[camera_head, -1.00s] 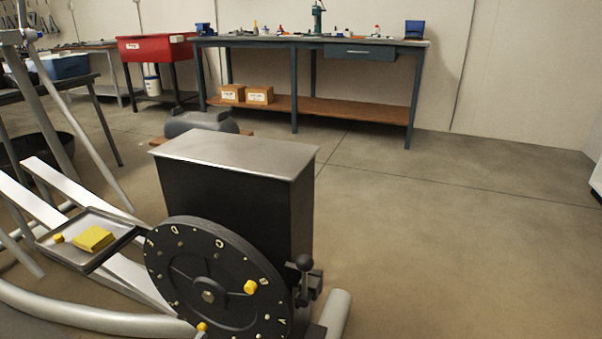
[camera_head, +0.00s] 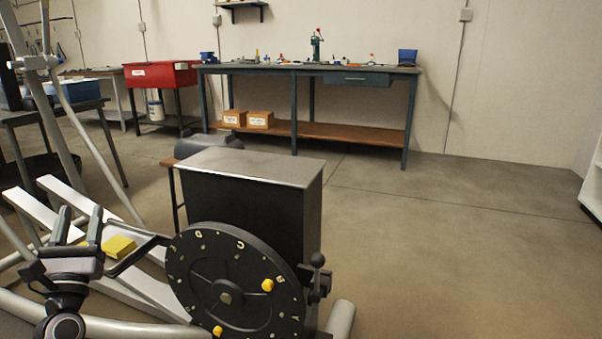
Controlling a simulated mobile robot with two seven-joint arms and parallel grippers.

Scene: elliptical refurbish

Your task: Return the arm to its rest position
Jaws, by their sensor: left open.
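My left gripper (camera_head: 78,226) is in the lower left of the head view, with its two fingers pointing up and apart. It looks empty. A smaller yellow piece is mostly hidden behind the gripper. My right gripper does not show.
A black dial wheel (camera_head: 235,285) with yellow knobs stands right of the tray, before a black cabinet with a metal top (camera_head: 250,166). Grey tubes and white beams of the elliptical (camera_head: 160,295) surround the gripper. A workbench (camera_head: 320,69) stands at the back. The floor at right is clear.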

